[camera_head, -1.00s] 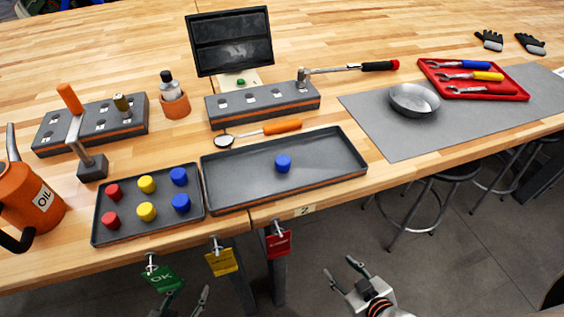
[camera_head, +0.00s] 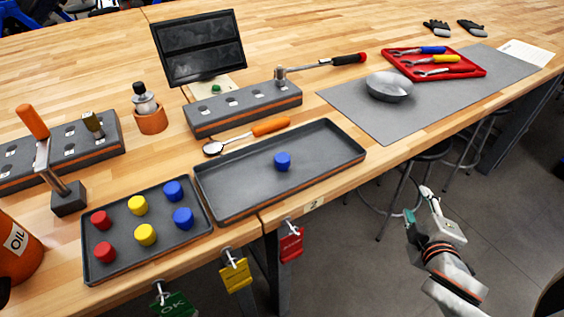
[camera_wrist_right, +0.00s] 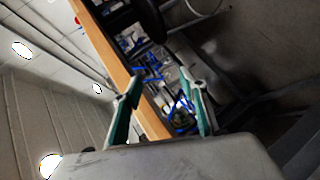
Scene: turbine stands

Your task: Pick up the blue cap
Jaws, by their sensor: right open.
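A blue cap (camera_head: 283,161) stands alone in the large grey tray (camera_head: 230,208). Two more blue caps (camera_head: 173,191) (camera_head: 183,218) stand in the smaller grey tray (camera_head: 98,272) to its left, beside yellow and red caps. My right gripper (camera_head: 417,203) is open and empty in front of the table edge, to the right of and lower in the picture than the lone blue cap. In the right wrist view its two fingers (camera_wrist_right: 160,108) are spread apart with nothing held, and no cap shows there. My left gripper is out of view.
A spoon with an orange handle (camera_head: 270,126) lies behind the large tray. A grey slotted block (camera_head: 243,109), a dark screen (camera_head: 199,48) and a metal bowl (camera_head: 389,87) stand farther back. Coloured tags (camera_head: 291,244) hang from the table's front edge.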

